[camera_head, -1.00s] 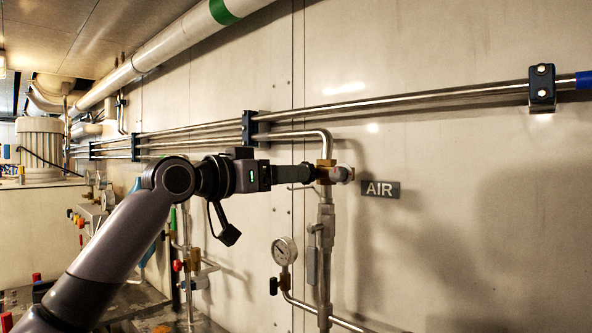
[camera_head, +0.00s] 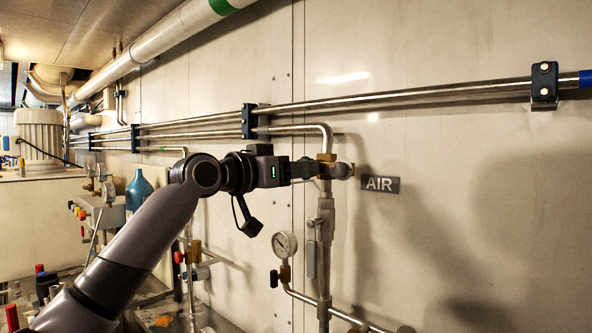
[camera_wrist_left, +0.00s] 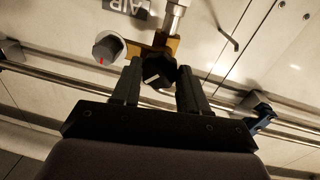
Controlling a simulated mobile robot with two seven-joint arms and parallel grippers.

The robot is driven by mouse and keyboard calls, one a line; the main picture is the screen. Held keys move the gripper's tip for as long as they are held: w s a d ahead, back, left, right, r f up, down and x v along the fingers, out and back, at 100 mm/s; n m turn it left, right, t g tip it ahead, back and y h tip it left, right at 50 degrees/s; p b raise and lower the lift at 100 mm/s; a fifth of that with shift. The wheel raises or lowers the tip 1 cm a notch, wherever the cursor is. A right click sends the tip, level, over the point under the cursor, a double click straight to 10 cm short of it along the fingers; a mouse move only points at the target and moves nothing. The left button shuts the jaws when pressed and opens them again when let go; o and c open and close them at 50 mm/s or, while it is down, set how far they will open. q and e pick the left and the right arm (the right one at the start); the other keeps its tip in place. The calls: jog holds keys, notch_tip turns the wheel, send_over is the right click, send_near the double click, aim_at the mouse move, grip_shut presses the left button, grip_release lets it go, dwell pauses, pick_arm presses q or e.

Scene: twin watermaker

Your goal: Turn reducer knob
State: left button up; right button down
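The black knob (camera_wrist_left: 158,73) has a white mark on its face and sits on a brass fitting (camera_wrist_left: 166,43) in the left wrist view. My left gripper (camera_wrist_left: 159,72) is open, with one dark finger on each side of this knob; whether either finger touches it I cannot tell. In the head view my left gripper (camera_head: 318,169) reaches the brass fitting (camera_head: 326,157) from the left and hides the black knob. My right gripper is not in view.
An AIR label (camera_head: 380,184) is on the wall right of the fitting. A vertical pipe (camera_head: 325,235) runs down below it, beside a pressure gauge (camera_head: 284,244). Steel pipes (camera_head: 400,98) run along the wall above. The wall to the right is clear.

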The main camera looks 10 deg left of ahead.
pick_arm(q)
jog(key=shift+s+d+m+t+y, duration=0.15)
jog(key=shift+m+y, duration=0.3)
jog(key=shift+m, duration=3.95)
jog(key=shift+w+a+m+t+y, duration=0.15)
jog(key=shift+m+y, duration=0.25)
jog(key=shift+m, duration=4)
jog(key=shift+s+d+m+t+y, duration=0.15)
jog(key=shift+m+y, duration=0.3)
jog(key=shift+m, duration=3.95)
jog(key=o, duration=1.1)
jog(key=shift+c, duration=0.2)
jog(key=shift+r, duration=0.1)
